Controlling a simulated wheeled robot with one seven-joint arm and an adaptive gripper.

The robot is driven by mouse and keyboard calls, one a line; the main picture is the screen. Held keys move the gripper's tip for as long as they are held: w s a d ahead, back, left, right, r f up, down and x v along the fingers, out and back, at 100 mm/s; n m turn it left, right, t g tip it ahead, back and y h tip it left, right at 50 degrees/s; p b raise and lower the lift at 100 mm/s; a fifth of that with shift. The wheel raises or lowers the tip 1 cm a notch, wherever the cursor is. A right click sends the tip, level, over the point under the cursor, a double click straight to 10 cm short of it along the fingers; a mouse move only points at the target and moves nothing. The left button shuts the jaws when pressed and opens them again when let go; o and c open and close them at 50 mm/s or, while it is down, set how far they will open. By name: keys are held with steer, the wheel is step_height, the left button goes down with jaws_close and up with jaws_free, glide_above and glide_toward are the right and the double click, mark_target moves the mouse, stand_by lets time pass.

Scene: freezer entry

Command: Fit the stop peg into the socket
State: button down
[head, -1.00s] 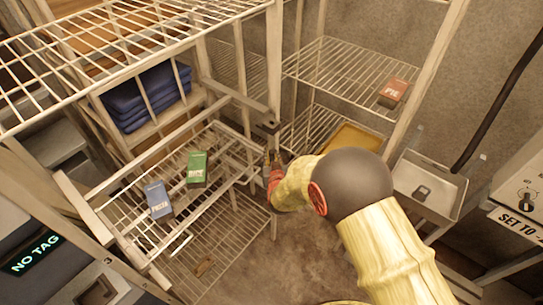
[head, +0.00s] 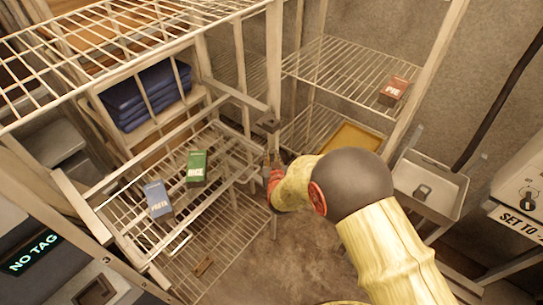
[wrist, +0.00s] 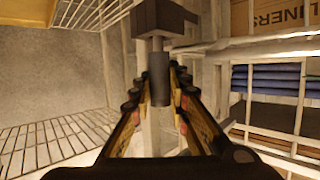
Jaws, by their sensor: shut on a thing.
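My gripper (wrist: 160,105) is shut on the stop peg (wrist: 159,80), a dark grey upright cylinder between the fingertips in the wrist view. A thinner, lighter pin rises from its top to the underside of a dark block (wrist: 165,18), which looks like the socket. I cannot tell how far the pin is inside. In the head view my gripper (head: 269,167) is just below the same block (head: 267,122), at the end of a rail by a rack post. The peg is small and hard to make out there.
A wire shelf at left holds a blue pasta box (head: 158,200) and a green rice box (head: 197,167). A red pie box (head: 394,90) sits on the back right shelf. Rack posts and rails crowd my gripper; open floor (head: 310,245) lies below.

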steer(key=shift+f+b, duration=0.75)
steer(key=shift+f, duration=0.05)
stand_by(0.4)
steer(key=c, duration=1.6)
jaws_free()
steer(key=shift+c, duration=0.2)
steer(key=shift+s, duration=0.1)
steer(key=v, duration=1.1)
steer(key=shift+s, duration=0.4)
steer(key=shift+r, duration=0.15)
